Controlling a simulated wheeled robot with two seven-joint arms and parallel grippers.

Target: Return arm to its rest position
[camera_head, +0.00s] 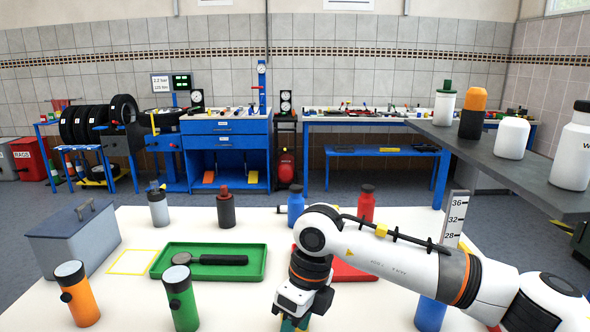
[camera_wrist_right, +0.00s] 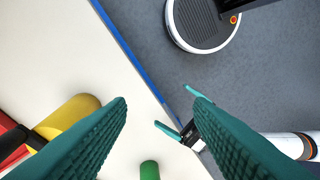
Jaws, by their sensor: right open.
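My right arm (camera_head: 385,248) comes in from the right over the white table (camera_head: 135,305), its elbow raised and its wrist bent down. My right gripper (camera_head: 295,323) hangs over the front middle of the table, between the green flashlight and the red tray; its fingers are cut off by the lower edge. In the right wrist view my right gripper (camera_wrist_right: 163,108) is open, with nothing between its teal fingers. My left gripper (camera_wrist_right: 181,108) shows there too, by the table's blue edge, fingers apart and empty. It does not show in the head view.
Near the right arm are a green flashlight (camera_head: 180,297), a green tray (camera_head: 215,274) with a dark tool, a red tray (camera_head: 352,269), a blue bottle (camera_head: 430,314) and a ruler (camera_head: 456,215). A grey shelf with bottles (camera_head: 490,165) overhangs at right. An orange flashlight (camera_head: 78,293) stands front left.

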